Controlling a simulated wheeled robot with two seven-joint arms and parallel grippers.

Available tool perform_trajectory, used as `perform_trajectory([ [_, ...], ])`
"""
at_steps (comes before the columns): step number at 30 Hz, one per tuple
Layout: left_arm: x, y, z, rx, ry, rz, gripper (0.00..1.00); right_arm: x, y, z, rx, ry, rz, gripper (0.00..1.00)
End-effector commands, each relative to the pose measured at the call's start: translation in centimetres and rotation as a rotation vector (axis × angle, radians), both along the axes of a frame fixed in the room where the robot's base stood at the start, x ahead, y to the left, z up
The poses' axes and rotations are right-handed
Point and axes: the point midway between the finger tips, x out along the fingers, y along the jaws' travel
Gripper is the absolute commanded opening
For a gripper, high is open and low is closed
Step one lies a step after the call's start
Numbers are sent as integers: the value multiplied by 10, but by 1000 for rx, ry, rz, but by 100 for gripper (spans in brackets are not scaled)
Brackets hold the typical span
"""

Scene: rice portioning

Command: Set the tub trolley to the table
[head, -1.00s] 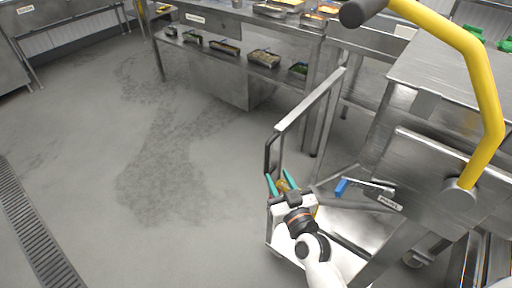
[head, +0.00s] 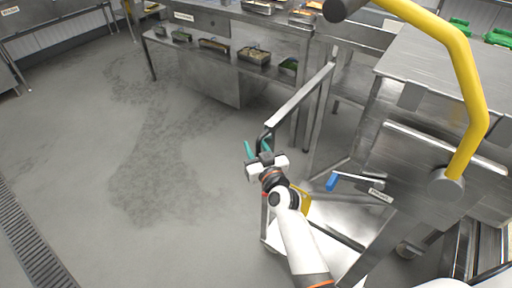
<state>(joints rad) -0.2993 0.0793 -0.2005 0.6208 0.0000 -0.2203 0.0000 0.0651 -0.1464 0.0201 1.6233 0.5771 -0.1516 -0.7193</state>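A metal trolley frame stands right of centre, with a slanting top rail (head: 300,97) and a pale lower deck (head: 345,250). My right gripper (head: 257,147) is at the near left end of this rail. Its two green fingers are apart, close to the dark bent end of the rail. I cannot tell whether they straddle it or touch it. No tub is clearly seen on the trolley. A steel table (head: 450,80) stands right of the trolley. My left gripper is not in view.
A yellow bent bar (head: 462,75) rises at the right, in front of the table. A blue-handled tool (head: 333,182) lies near the trolley. A counter (head: 215,48) with several food pans stands behind. The grey floor at left is clear, with a drain grate (head: 35,240).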

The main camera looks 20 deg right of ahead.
Motion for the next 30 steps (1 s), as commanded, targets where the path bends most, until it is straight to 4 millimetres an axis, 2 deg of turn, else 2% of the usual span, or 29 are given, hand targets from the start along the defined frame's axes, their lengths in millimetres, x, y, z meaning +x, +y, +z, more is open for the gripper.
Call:
perform_trajectory([
  [2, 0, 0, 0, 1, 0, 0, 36, 0, 0, 0, 0, 0, 0, 34],
  [8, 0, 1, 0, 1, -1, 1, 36, 0, 0, 0, 0, 0, 0, 1],
  [9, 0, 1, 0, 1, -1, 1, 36, 0, 0, 0, 0, 1, 0, 0],
  [16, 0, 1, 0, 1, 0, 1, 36, -1, -1, 0, -1, 1, 0, 0],
  [20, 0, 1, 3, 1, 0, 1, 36, -9, -6, -1, -5, 3, 0, 0],
  [23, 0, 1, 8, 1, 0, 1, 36, -22, -17, -1, -7, 5, -1, 0],
  [30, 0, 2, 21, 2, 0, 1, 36, -70, -57, 1, -13, 4, -3, 0],
])
